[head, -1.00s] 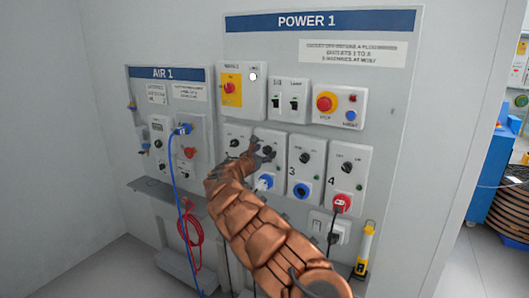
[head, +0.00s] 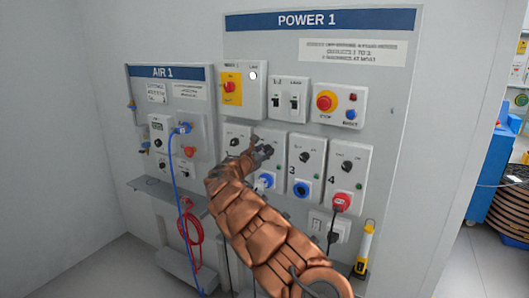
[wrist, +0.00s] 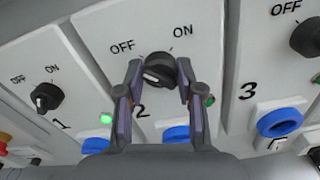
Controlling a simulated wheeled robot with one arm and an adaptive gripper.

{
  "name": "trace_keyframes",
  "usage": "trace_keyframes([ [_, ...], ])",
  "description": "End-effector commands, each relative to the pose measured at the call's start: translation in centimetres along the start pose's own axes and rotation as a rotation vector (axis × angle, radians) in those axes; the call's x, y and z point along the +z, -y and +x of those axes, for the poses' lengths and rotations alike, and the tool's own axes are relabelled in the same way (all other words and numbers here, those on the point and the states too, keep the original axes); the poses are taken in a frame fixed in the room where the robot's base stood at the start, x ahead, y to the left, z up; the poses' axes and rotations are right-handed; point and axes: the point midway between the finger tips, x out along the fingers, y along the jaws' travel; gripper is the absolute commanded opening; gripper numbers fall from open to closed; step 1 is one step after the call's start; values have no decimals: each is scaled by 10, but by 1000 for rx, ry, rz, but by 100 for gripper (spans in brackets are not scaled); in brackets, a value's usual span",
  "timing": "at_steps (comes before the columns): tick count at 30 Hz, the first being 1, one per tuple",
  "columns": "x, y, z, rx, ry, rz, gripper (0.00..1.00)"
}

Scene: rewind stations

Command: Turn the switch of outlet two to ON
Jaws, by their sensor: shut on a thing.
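The switch of outlet two (wrist: 157,62) is a black rotary knob on a light panel, with OFF at its upper left and ON at its upper right. A pale mark shows on the knob's lower left side; I cannot tell its exact setting. My gripper (wrist: 159,78) has one finger on each side of the knob and is shut on it. In the head view, my gripper (head: 261,146) is at the panel of outlet two (head: 258,163) and hides most of that knob. The green lamp of outlet two (wrist: 210,100) looks dim, partly behind the right finger.
The switch of outlet one (wrist: 46,98) is close on the left, with a lit green lamp (wrist: 105,119). The switch of outlet three (wrist: 306,37) is to the right. Blue sockets, such as that of outlet three (head: 302,189), sit below. A blue hose (head: 174,170) hangs left.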

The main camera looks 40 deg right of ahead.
Motion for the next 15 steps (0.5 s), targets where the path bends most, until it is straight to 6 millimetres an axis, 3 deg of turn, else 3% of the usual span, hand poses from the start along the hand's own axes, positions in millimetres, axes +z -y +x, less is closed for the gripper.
trace_keyframes([
  [15, -8, 2, -1, -1, 0, 169, 2],
])
